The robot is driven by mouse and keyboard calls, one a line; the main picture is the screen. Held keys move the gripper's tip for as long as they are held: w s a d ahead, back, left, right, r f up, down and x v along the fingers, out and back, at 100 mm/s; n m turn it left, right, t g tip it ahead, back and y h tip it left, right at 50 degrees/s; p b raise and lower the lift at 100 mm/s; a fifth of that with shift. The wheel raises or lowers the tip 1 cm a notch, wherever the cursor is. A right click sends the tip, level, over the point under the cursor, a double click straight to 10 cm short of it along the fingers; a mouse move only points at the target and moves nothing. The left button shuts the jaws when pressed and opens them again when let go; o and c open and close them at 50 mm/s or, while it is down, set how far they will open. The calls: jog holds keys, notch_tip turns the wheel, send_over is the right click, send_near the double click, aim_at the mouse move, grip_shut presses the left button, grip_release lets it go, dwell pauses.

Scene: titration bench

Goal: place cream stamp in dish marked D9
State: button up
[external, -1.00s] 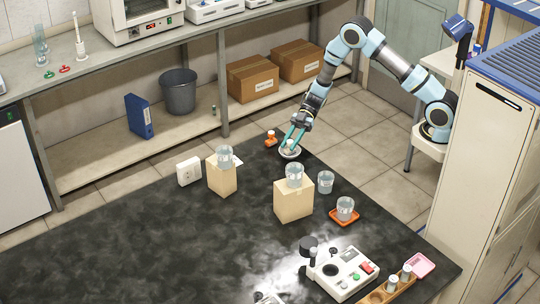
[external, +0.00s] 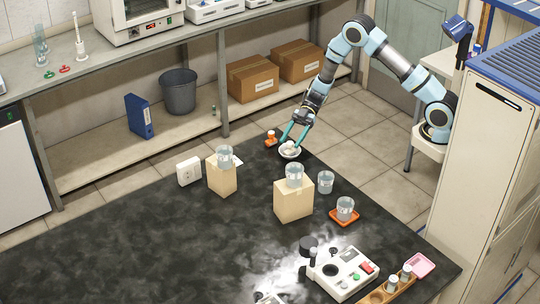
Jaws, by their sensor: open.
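A small white dish (external: 286,155) sits near the far corner of the black bench. A small whitish object, which looks like the cream stamp (external: 290,147), is in the dish. My gripper (external: 295,136) is open, with its teal fingers just above and around the top of the stamp, not closed on it. A small orange-red stamp-like object (external: 270,140) stands to the left of the dish. No marking D9 is legible in this view.
Two cardboard blocks carry glass beakers (external: 225,157) and (external: 294,174). Another beaker (external: 326,182) stands on the bench, and one (external: 345,208) is on an orange tray. A white socket box (external: 189,171) is at left.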

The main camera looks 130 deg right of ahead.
jog(key=b+v, duration=0.2)
jog(key=v, duration=0.8)
jog(key=w+a+r+m+g+h, duration=0.1)
jog(key=w+a+r+m+h, duration=0.25)
jog(key=w, duration=0.55)
jog(key=w+a+r+g+h, duration=0.1)
jog(key=w+a+r+h, duration=0.1)
jog(key=w+a+h, duration=0.5)
jog(key=s+a+f+g+y, duration=0.1)
jog(key=s+a+g, duration=0.2)
jog(key=a, duration=0.6)
jog(key=s+a+f+m+g+y, duration=0.1)
jog(key=s+a+g+y, duration=0.1)
jog(key=s+a, duration=0.4)
jog(key=s+a+f+m+g+y, duration=0.1)
jog(key=s+a+g, duration=0.3)
jog(key=a, duration=0.9)
jog(key=shift+s+a+y, duration=0.2)
jog(key=shift+s+y, duration=0.25)
jog(key=shift+s, duration=0.15)
